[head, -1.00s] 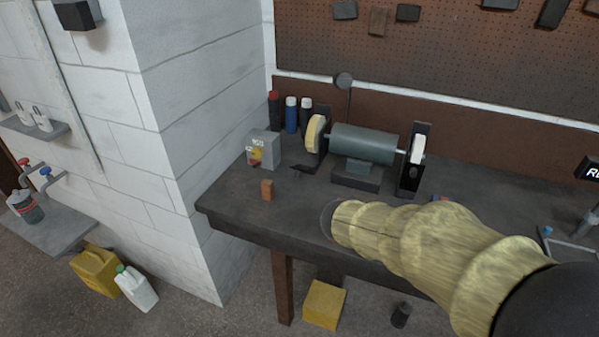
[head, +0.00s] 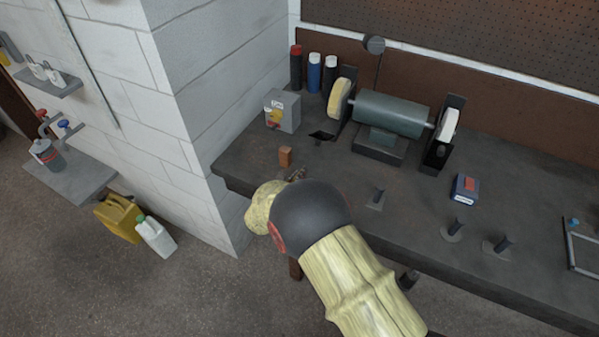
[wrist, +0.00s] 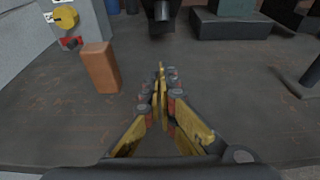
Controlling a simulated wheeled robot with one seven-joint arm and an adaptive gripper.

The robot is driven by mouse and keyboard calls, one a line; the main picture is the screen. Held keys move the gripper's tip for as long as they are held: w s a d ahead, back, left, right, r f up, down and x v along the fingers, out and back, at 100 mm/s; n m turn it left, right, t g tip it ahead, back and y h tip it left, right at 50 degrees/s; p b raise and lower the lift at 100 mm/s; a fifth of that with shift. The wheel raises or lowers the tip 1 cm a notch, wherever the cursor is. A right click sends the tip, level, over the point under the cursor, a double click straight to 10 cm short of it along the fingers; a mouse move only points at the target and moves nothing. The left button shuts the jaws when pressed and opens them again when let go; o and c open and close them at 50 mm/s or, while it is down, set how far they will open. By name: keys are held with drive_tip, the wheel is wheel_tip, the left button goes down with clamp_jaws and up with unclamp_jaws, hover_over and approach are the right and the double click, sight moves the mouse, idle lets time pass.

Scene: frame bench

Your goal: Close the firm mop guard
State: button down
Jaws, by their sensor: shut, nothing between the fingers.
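The grinder-like polishing machine (head: 391,113) stands at the back of the bench with a cream mop (head: 339,100) on its left and a whiter mop (head: 448,125) on its right. A dark flap (head: 322,135) juts out low in front of the left mop; a dark guard (head: 437,155) stands around the right mop. I cannot tell which mop is the firm one. My gripper (head: 297,174) is over the bench's front left, apart from both guards. In the wrist view its fingers (wrist: 161,75) are shut and empty, below a dark overhanging part (wrist: 160,12).
An orange-brown block (head: 285,157) stands close left of my gripper. A grey switch box (head: 283,110) with a yellow knob and several spray cans (head: 314,73) are behind it. Small posts (head: 376,198) and a blue-red box (head: 465,188) sit to the right. A white wall (head: 190,90) borders the left.

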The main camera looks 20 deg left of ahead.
sight(322, 139)
drive_tip(key=x, duration=0.7)
drive_tip(key=shift+d+b, duration=0.1)
drive_tip(key=shift+b, duration=0.25)
drive_tip(key=shift+w+r, duration=0.25)
drive_tip(key=shift+r, duration=0.35)
drive_tip(key=shift+w+r, duration=0.25)
drive_tip(key=shift+r, duration=0.3)
drive_tip(key=shift+w+r, duration=0.35)
drive_tip(key=shift+r, duration=0.3)
drive_tip(key=shift+r+g+p, duration=0.3)
drive_tip(key=shift+r+p, duration=0.15)
drive_tip(key=shift+p, duration=0.35)
